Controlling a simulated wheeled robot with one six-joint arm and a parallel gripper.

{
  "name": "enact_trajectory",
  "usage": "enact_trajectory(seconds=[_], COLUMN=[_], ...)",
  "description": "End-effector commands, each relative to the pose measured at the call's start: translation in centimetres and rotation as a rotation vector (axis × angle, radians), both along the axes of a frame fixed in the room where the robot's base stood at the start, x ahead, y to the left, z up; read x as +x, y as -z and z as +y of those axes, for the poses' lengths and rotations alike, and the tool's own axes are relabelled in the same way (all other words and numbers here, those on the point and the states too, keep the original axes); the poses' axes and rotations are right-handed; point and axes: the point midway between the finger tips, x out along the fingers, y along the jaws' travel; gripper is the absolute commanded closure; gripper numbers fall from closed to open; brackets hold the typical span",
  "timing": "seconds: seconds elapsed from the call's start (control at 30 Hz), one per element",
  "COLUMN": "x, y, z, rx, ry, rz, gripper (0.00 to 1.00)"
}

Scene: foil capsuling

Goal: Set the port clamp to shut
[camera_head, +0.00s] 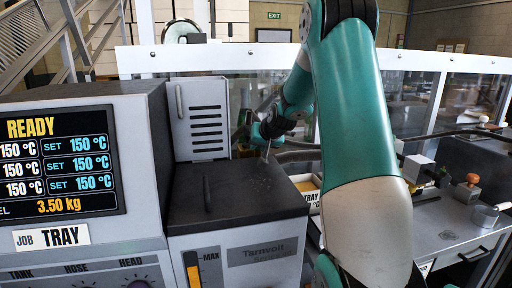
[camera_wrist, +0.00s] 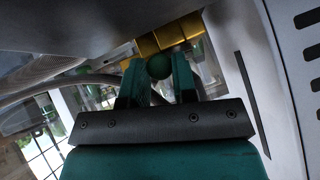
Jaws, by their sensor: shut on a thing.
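My gripper (camera_head: 262,132) is behind the dark lid of the melter cabinet, partly hidden by my arm. In the wrist view my gripper (camera_wrist: 159,68) has its two dark green fingers closed on a round green knob (camera_wrist: 159,66). The knob may be the handle of the port clamp, but I cannot tell for sure. The clamp's body and whether it stands open or shut cannot be made out. Yellow metal-like blocks (camera_wrist: 172,36) show just beyond the knob.
The cabinet with the dark lid (camera_head: 225,190) stands in front of my gripper, beside a READY screen (camera_head: 58,165). A vented grey box (camera_head: 202,120) is left of my gripper. A side table (camera_head: 450,235) is at right.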

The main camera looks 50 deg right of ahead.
Motion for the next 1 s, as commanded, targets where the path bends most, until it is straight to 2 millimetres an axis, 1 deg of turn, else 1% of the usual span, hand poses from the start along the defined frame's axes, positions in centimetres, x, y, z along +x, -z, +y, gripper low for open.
enact_trajectory(seconds=[0.03,0.17,0.2,0.3,0.57,0.7,0.83,1.0], x=[0.2,0.2,0.2,0.2,0.1,-0.4,-1.9,-4.9], y=[-0.1,-0.1,-0.1,-0.1,0.0,-0.6,-2.0,-5.1], z=[0.3,0.4,0.4,0.4,0.2,0.4,1.0,2.2], rx=[0.005,0.006,0.005,0.005,0.004,0.002,0.000,-0.001], ry=[-0.007,-0.009,-0.010,-0.010,-0.005,-0.005,-0.005,-0.004], rz=[-0.003,-0.004,-0.005,-0.003,-0.002,-0.004,-0.006,-0.007], gripper=[1.00,1.00,0.69,0.48,0.48,0.48,0.48,0.48])
